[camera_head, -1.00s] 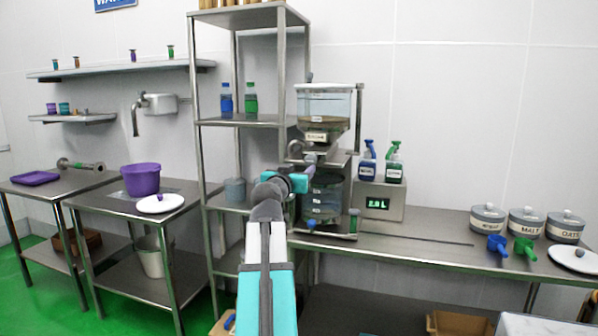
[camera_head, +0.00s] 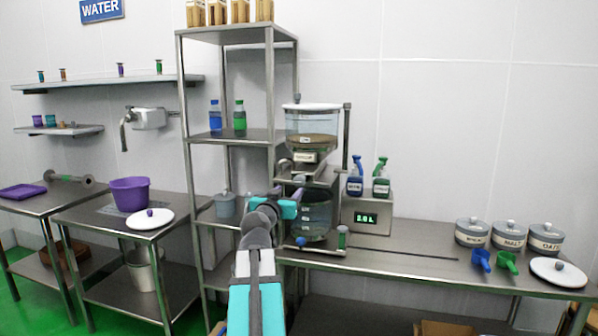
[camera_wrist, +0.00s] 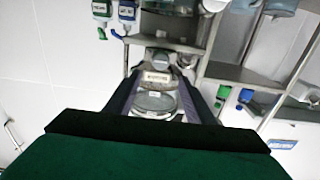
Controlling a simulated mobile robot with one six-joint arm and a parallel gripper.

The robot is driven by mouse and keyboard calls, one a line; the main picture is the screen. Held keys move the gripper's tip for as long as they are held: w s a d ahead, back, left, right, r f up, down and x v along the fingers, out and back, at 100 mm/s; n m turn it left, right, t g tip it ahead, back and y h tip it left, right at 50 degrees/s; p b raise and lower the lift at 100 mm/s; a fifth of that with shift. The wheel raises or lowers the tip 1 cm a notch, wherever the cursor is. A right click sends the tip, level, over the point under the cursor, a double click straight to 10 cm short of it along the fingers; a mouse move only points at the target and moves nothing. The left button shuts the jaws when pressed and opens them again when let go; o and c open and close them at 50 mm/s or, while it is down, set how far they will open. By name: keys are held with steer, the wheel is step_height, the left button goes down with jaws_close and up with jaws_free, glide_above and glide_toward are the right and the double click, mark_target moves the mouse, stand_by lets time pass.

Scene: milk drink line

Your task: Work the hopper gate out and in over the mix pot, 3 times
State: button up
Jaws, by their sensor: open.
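The hopper (camera_head: 312,124) is a clear vessel with a white lid and brown contents, held in a metal stand on the bench. The clear mix pot (camera_head: 318,218) stands below it, with liquid and white labels. The gate's metal parts (camera_head: 308,178) lie between the two; my gripper partly covers this area, so I cannot tell whether the gate is out or in. My gripper (camera_head: 297,194) is in front of the stand, between hopper and pot height. In the wrist view its two fingers (camera_wrist: 160,84) are apart, with a labelled vessel beyond them.
A display box (camera_head: 367,215) with two spray bottles stands right of the pot. Lidded jars (camera_head: 509,236), a blue scoop (camera_head: 481,260) and a green scoop (camera_head: 507,262) are further right. A metal shelf rack (camera_head: 232,136) stands close on the left. The bench middle is mostly clear.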

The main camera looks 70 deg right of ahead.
steer(key=shift+a+p, duration=0.1)
steer(key=shift+p, duration=0.3)
steer(key=p, duration=0.2)
glide_toward(298, 181)
steer(key=shift+d, duration=1.7)
steer(key=shift+w+d+p, duration=0.1)
steer(key=shift+d+p, duration=0.4)
steer(key=shift+d, duration=1.4)
steer(key=shift+w+d+p, duration=0.15)
steer(key=shift+d+p, duration=0.3)
steer(key=shift+d, duration=1.5)
steer(key=shift+a, duration=0.1)
jaws_close()
